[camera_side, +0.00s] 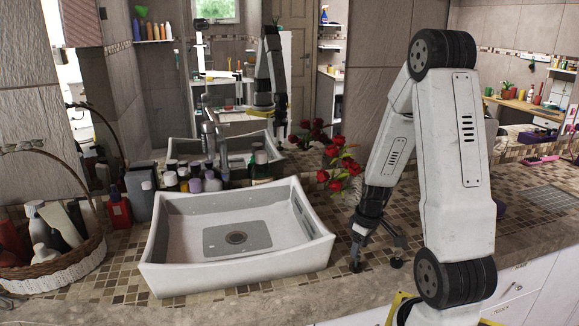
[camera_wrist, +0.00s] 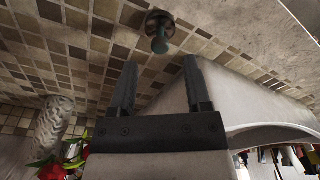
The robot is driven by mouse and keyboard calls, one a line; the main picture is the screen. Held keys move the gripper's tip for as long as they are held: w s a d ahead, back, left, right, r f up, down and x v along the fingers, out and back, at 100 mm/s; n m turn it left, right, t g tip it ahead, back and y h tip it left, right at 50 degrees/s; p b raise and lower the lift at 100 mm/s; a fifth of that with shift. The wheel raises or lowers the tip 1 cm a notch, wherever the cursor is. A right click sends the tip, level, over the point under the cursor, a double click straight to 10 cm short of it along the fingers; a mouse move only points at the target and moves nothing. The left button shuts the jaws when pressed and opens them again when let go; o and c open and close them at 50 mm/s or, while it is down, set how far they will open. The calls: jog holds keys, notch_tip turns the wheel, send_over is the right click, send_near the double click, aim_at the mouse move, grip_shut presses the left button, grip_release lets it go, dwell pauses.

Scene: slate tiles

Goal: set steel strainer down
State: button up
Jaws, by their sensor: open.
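A small dark metal piece with a round flange and a blue-grey knob, which looks like the steel strainer (camera_wrist: 159,28), is on the mosaic tiles in the wrist view. It lies just beyond my fingertips, roughly centred between them, and the fingers do not close on it. My gripper (camera_wrist: 158,66) is open, with a clear gap between its two fingers. In the side view my gripper (camera_side: 376,263) points down low over the counter, right of the white sink (camera_side: 168,274). I cannot make out the strainer clearly there.
The sink's raised wall is close beside my gripper. Red flowers (camera_side: 343,165) stand behind it. Several bottles (camera_side: 195,184) line the sink's back edge, and a wicker basket (camera_side: 62,267) stands far left. Tiled counter is free on the right.

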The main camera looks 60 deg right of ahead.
aim_at(356, 269)
notch_tip(356, 269, up, 7)
jog(key=shift+s+a+r, duration=0.15)
jog(key=shift+s, duration=0.3)
dwell(0.7)
jog(key=w+a+n, duration=0.1)
jog(key=w+a, duration=0.3)
jog(key=a, duration=0.8)
jog(key=w+a+f+n+t, duration=0.1)
jog(key=w+a, duration=0.3)
jog(key=a, duration=0.7)
jog(key=shift+w+a, duration=0.35)
jog(key=shift+w, duration=0.05)
